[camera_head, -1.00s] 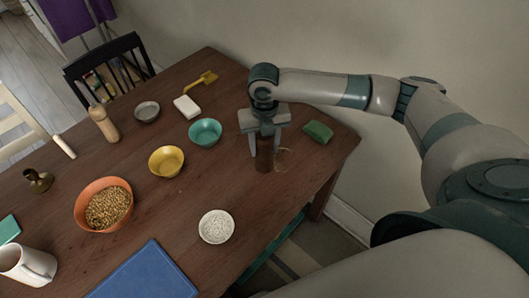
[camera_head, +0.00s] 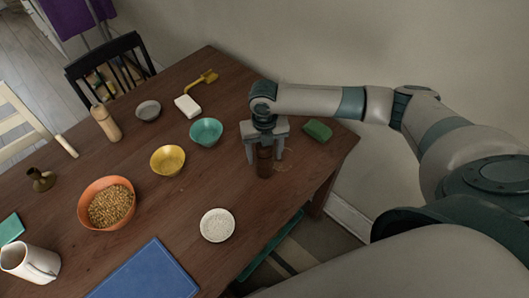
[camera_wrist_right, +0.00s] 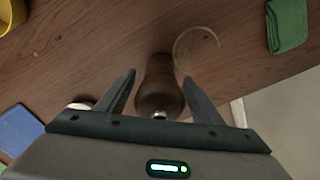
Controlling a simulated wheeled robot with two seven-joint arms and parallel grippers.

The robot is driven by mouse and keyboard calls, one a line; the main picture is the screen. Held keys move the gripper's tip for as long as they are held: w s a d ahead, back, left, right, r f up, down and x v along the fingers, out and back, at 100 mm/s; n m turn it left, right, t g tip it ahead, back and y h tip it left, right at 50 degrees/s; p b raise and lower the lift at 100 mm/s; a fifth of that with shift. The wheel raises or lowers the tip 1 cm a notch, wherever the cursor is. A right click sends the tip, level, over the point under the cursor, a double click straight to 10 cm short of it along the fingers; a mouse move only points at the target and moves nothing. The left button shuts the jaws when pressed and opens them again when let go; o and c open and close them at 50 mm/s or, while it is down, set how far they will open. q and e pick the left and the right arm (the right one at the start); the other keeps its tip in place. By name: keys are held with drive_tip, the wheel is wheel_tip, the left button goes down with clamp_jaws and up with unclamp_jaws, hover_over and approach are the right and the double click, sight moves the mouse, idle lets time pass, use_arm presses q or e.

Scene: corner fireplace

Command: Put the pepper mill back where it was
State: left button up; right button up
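The pepper mill (camera_head: 264,163) is a dark brown wooden mill, upright near the right end of the table. In the right wrist view the mill (camera_wrist_right: 159,88) shows from above, with a small metal knob on top. My right gripper (camera_head: 264,157) points down over it. Its fingers stand on both sides of the mill, with gaps showing, so it looks open. A thin pale ring mark (camera_wrist_right: 197,50) lies on the table right beside the mill's base; it is faint in the head view (camera_head: 284,164). My left gripper is out of view.
A green cloth (camera_head: 318,130) lies right of the mill. A teal bowl (camera_head: 206,132), yellow bowl (camera_head: 168,160) and white bowl (camera_head: 217,225) stand to the left. A blue book (camera_head: 146,273) lies at the front. The table's right edge is close.

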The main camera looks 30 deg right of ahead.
idle(0.3)
wheel_tip(320, 180, up, 11)
drive_tip(key=b, duration=0.3)
drive_tip(key=shift+r, duration=0.65)
